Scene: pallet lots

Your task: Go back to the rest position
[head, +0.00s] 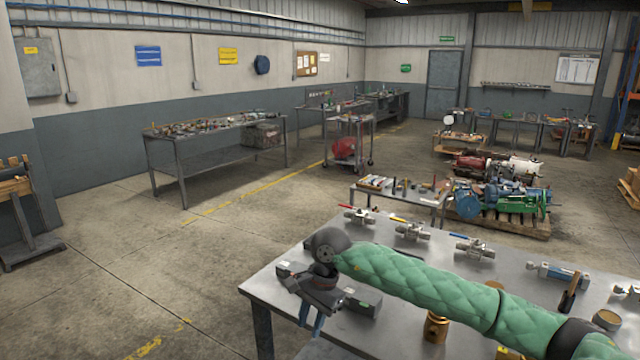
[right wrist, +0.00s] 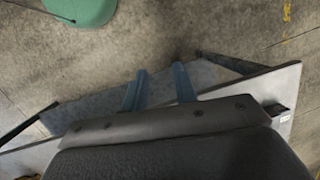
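My right arm, in a quilted green sleeve, reaches in from the right over the steel table (head: 272,283) in the head view. My right gripper (head: 311,322) is at the table's left front corner area, with its blue fingers pointing down near the edge. In the right wrist view the two blue fingers of this gripper (right wrist: 160,76) stand apart with nothing between them. The table edge and concrete floor show beyond them. My left gripper is in neither view.
Open floor (head: 130,265) lies left of the table.

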